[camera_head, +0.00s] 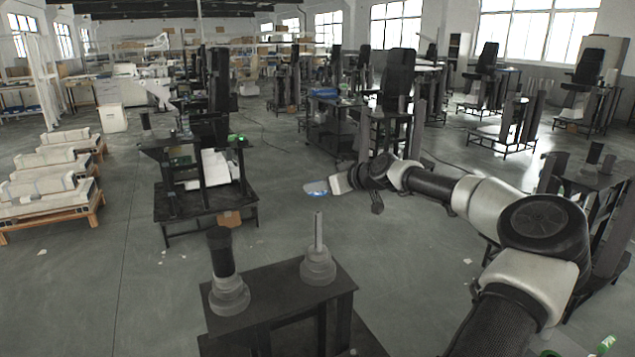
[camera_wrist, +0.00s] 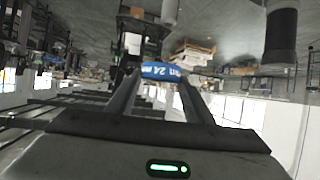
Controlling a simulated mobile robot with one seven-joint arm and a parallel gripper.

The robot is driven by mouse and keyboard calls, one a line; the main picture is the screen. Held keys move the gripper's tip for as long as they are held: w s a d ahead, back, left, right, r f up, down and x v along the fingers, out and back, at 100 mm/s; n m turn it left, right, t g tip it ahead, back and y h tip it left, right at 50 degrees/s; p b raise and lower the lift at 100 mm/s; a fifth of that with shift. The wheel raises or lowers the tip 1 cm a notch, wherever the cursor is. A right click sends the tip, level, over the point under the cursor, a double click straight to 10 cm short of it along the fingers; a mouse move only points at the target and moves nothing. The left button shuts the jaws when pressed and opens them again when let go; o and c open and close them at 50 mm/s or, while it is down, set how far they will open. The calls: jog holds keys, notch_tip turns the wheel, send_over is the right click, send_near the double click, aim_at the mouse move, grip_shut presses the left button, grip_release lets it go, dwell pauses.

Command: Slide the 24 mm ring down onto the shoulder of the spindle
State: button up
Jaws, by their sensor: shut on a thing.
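My gripper (camera_head: 327,187) is shut on a blue ring (camera_head: 315,193) in the head view. The wrist view shows the ring (camera_wrist: 160,71) between both fingertips, with white "24" lettering upside down. A slim grey spindle (camera_head: 318,232) stands upright on a wider stepped round base, its shoulder (camera_head: 318,258), at the right of the dark stand. The ring appears just above the spindle's tip in the head view, apart from it; the depth gap cannot be told. The ring's hole is not clearly visible.
A thicker dark post (camera_head: 221,252) on a grey stepped base stands at the left of the same dark stand (camera_head: 285,290). A dark post (camera_wrist: 281,36) also shows upper right in the wrist view. Workbenches and pallets (camera_head: 50,210) stand farther back, with open floor between.

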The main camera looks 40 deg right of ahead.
jog(key=shift+s+f+b, duration=0.15)
jog(key=shift+f+b, duration=0.15)
jog(key=shift+f, duration=0.45)
jog(key=shift+f+b, duration=1.15)
jog(key=shift+f, duration=0.8)
jog(key=shift+b, duration=0.4)
